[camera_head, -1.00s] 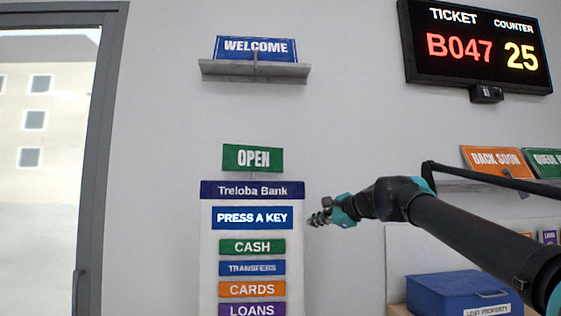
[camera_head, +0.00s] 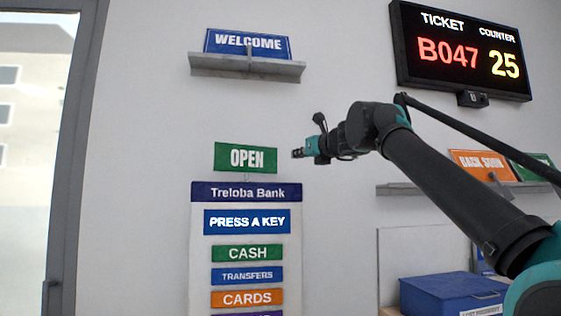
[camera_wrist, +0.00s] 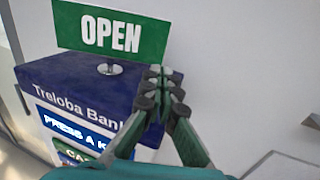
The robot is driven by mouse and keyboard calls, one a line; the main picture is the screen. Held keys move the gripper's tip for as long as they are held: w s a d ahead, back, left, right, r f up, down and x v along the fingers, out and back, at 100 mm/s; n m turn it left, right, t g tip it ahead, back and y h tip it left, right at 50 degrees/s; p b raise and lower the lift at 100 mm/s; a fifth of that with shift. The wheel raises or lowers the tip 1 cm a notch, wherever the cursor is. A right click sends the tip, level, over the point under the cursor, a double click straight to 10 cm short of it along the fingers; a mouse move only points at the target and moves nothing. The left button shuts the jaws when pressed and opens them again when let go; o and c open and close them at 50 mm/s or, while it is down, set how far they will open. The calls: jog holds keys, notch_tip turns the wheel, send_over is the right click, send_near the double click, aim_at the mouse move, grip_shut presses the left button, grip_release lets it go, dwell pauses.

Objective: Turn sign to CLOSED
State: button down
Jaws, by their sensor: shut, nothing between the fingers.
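The green sign (camera_head: 245,158) reads OPEN and stands on a short stem on top of the Treloba Bank kiosk (camera_head: 246,192). In the wrist view the OPEN sign (camera_wrist: 110,32) faces the camera, slightly tilted in the picture, with its round base on the dark blue kiosk top (camera_wrist: 62,72). My gripper (camera_head: 298,153) is to the right of the sign in the head view, at about its height. In the wrist view my gripper (camera_wrist: 160,75) is shut and empty, its tips close to the sign's right edge. I cannot tell whether they touch it. The sign's back is hidden.
A WELCOME sign (camera_head: 243,42) rests on a wall shelf (camera_head: 225,64) above. A ticket display (camera_head: 462,50) hangs at upper right. The wall around the OPEN sign is clear.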

aim_at(274, 161)
jog(key=x, duration=1.3)
jog(key=shift+w+a, duration=0.15)
jog(key=shift+w, duration=0.2)
jog(key=shift+w, duration=0.15)
